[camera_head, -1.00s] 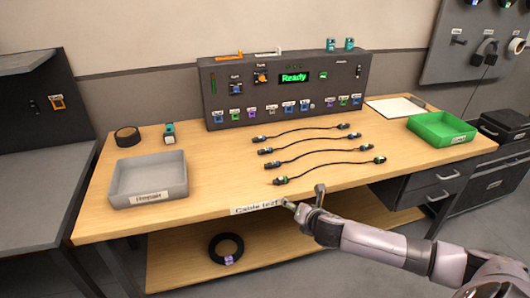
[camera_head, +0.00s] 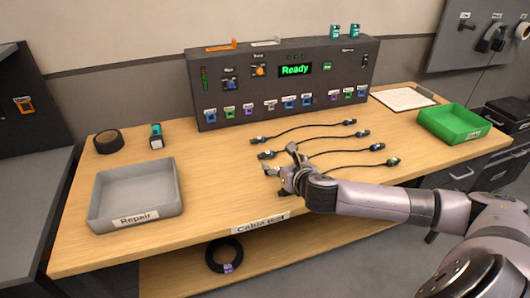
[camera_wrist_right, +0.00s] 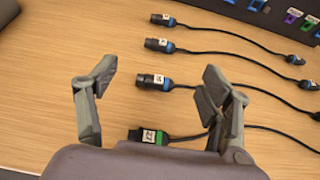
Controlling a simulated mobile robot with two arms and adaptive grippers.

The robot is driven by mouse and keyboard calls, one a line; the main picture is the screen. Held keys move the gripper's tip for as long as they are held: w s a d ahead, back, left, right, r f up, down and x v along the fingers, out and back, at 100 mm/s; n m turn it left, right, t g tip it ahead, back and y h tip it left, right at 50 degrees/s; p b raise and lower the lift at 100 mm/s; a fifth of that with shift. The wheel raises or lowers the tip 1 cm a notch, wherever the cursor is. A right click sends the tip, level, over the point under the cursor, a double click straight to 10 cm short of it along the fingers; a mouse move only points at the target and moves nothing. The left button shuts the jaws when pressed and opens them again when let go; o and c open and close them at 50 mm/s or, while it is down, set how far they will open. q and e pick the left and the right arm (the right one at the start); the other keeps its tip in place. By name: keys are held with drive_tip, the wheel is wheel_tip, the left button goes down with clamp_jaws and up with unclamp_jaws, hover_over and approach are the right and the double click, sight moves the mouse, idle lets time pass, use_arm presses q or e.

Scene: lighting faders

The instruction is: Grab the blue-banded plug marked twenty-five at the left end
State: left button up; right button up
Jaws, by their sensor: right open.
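Several black cables lie side by side on the wooden bench. In the right wrist view, three blue-banded plugs show at their left ends: a far one (camera_wrist_right: 163,19), a middle one (camera_wrist_right: 159,45) and a nearer one (camera_wrist_right: 154,81). The nearest cable has a green-banded plug (camera_wrist_right: 146,136). The tags are too small for me to tell which blue one reads twenty-five. My right gripper (camera_head: 281,162) is open and empty over the plugs' left ends; its fingers (camera_wrist_right: 160,80) stand either side of the nearer blue plug in the wrist picture, with no contact visible. My left gripper is out of view.
A grey Repair tray (camera_head: 97,203) stands at left, a green tray (camera_head: 452,131) at right. The dark tester box (camera_head: 290,97) reads Ready behind the cables. Black tape (camera_head: 109,141) and a small teal-topped device (camera_head: 156,136) sit back left. Bare wood lies between tray and plugs.

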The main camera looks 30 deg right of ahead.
approach(267, 153)
drive_tip(key=w, duration=0.2)
drive_tip(key=shift+w+d+f, duration=0.1)
drive_tip(key=shift+w+f, duration=0.05)
drive_tip(key=shift+w, duration=0.25)
drive_tip(key=shift+w+d+f, duration=0.2)
drive_tip(key=shift+w+f, duration=0.1)
drive_tip(key=shift+w, duration=0.3)
drive_tip(key=shift+f+x, duration=0.15)
drive_tip(key=shift+x, duration=1.15)
drive_tip(key=shift+f+x, duration=0.15)
drive_tip(key=shift+x, duration=1.1)
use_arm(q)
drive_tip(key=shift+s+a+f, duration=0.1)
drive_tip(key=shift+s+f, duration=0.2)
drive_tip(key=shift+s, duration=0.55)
use_arm(e)
drive_tip(key=shift+s+d, duration=0.15)
drive_tip(key=shift+c, duration=0.4)
drive_tip(key=c, duration=1.2)
drive_tip(key=shift+o, duration=0.2)
drive_tip(key=shift+r, duration=0.1)
